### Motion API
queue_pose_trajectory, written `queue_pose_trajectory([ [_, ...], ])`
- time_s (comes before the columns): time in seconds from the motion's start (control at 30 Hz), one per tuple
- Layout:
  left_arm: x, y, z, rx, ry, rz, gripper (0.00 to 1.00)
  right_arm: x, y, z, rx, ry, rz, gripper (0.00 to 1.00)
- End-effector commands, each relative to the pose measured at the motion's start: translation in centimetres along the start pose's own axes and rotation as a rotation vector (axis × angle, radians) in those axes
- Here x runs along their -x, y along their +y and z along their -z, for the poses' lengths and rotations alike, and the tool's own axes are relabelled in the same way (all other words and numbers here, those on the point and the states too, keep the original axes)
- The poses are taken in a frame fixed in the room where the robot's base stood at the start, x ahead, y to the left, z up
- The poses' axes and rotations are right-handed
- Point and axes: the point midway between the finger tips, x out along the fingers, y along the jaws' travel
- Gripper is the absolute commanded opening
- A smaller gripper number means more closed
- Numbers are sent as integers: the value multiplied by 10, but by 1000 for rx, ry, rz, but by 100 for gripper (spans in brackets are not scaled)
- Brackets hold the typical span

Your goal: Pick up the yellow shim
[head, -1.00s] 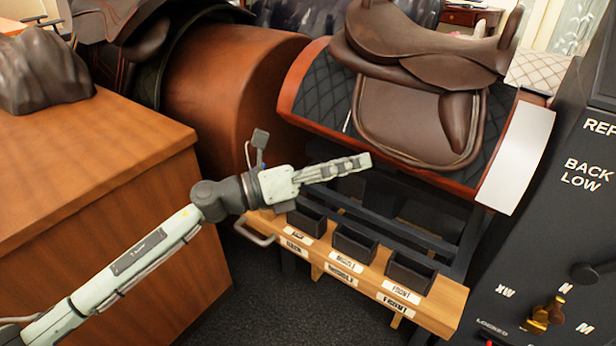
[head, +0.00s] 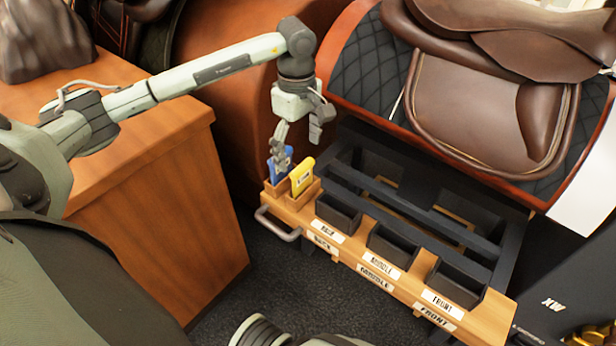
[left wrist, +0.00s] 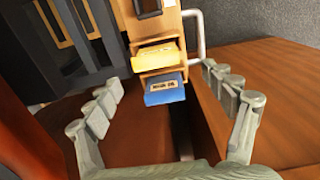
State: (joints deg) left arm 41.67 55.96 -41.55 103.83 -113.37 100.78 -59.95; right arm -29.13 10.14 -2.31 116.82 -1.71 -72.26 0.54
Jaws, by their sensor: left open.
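The yellow shim (head: 302,176) stands upright in a small wooden holder at the left end of the wooden rail in the head view. A blue shim (head: 282,163) stands in the holder just left of it. My left gripper (head: 298,138) is open and empty, pointing down just above the two shims. In the left wrist view, the yellow shim (left wrist: 158,59) lies beyond the blue shim (left wrist: 166,89). The blue one is closer to the middle between the open fingers (left wrist: 165,87). Neither finger clearly touches the yellow shim. My right gripper is not in view.
The wooden rail (head: 400,292) carries several black bins (head: 392,246) with labels, right of the shims. A metal handle (head: 277,226) sticks out at its left end. A brown saddle (head: 490,110) on its stand is behind. A wooden cabinet (head: 150,200) stands left.

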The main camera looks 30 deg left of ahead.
Motion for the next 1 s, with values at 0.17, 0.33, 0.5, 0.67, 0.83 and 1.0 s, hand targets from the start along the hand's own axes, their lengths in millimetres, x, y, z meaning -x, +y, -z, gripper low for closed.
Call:
queue_pose_trajectory([
  [0.17, -21, 1, -3, 1, -5, 3, 83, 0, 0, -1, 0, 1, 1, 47],
  [0.33, -47, 5, -6, 0, -7, 4, 83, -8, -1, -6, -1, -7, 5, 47],
  [0.5, -64, 5, -6, 1, -5, 1, 83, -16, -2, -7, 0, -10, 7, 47],
  [0.67, -66, 6, -5, 0, -5, 0, 83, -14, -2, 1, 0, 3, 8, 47],
  [0.83, -66, 6, -5, 0, -5, 0, 73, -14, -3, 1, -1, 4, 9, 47],
  [1.0, -66, 6, -5, 1, -5, 0, 52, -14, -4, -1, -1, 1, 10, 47],
])
